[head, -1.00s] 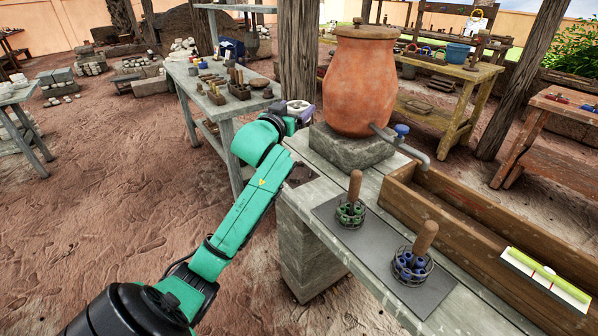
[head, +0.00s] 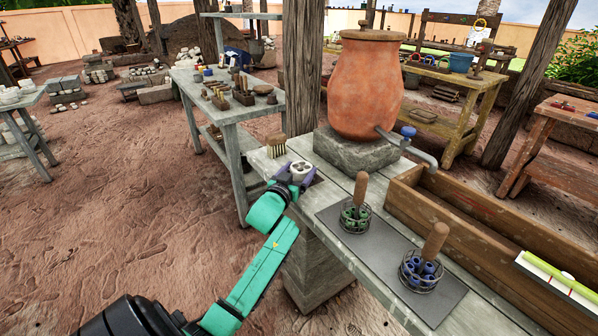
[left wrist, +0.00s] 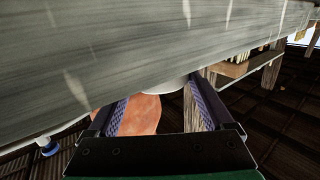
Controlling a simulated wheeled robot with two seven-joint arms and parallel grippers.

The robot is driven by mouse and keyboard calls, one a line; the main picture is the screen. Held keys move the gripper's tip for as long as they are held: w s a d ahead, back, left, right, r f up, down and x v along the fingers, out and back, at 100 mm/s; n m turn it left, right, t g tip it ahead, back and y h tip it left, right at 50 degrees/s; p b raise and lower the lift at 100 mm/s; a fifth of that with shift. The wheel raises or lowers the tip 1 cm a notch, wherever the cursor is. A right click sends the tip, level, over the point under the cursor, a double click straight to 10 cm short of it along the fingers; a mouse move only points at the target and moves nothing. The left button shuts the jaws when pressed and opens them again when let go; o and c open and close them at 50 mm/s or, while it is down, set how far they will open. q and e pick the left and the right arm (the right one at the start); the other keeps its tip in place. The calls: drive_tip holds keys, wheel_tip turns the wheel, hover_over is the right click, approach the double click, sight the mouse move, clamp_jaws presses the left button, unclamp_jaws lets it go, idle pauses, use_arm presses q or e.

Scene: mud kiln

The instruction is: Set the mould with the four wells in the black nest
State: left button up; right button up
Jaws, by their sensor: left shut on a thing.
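My left gripper (head: 298,174) is shut on a small white mould (head: 300,167) with dark wells in its top. It holds the mould roughly upright over the left end of the grey bench, near the stone block under the jar. In the left wrist view the two blue-purple fingers (left wrist: 160,100) flank a sliver of the white mould (left wrist: 168,87). A dark patch that may be the black nest (head: 317,179) shows just right of the gripper, mostly hidden by it. I cannot tell whether the mould touches anything below. My right gripper is out of view.
A brush (head: 276,147) stands left of the gripper. The clay jar (head: 367,85) with a blue-handled tap (head: 408,132) stands behind. A grey mat (head: 392,276) carries two wire baskets with wooden handles. A wooden trough (head: 450,222) lies to the right.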

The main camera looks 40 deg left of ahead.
use_arm(q)
drive_tip(key=o, duration=1.6)
drive_tip(key=shift+c, duration=0.2)
drive_tip(key=v, duration=1.2)
